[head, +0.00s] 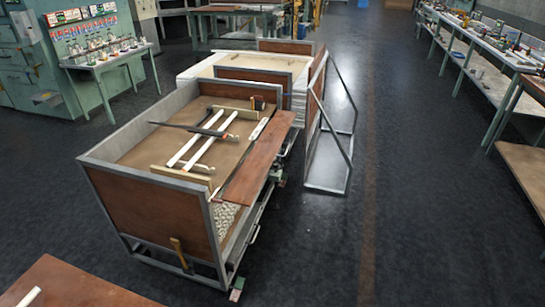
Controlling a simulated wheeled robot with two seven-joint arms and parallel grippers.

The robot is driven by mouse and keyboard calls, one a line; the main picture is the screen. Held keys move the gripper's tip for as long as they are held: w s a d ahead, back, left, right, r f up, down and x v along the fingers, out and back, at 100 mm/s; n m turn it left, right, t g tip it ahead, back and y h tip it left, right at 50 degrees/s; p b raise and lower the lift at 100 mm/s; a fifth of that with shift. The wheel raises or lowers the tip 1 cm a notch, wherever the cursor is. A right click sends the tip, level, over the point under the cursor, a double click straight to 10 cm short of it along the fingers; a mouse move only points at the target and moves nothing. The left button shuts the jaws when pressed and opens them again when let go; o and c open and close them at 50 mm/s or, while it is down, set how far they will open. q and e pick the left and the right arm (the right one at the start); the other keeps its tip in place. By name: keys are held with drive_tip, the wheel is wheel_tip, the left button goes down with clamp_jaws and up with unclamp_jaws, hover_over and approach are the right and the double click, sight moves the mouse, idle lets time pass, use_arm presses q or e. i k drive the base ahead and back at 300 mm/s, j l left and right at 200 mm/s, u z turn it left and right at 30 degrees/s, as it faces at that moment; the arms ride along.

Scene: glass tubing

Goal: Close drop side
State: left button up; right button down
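A metal-framed cart (150,203) with brown end panels stands in the middle left of the head view. Its far end panel (253,76) and grey left wall (130,127) stand upright. A long reddish-brown panel (262,155), seemingly the drop side, lies along the cart's right edge, not upright. I cannot tell how it is hinged or latched. Neither of my grippers is in view.
A second cart with a pale top (265,62) stands behind. A grey metal frame (350,150) stands on the floor to the right. Open dark floor (420,230) lies to the right. A brown surface (75,290) is at bottom left. Benches line the right wall.

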sight(243, 190)
drive_tip(key=i+l+u, duration=0.2)
drive_tip(key=l+u, duration=0.15)
drive_tip(key=u, duration=0.15)
drive_tip(key=i+l+u, duration=0.15)
drive_tip(key=l+u, duration=0.3)
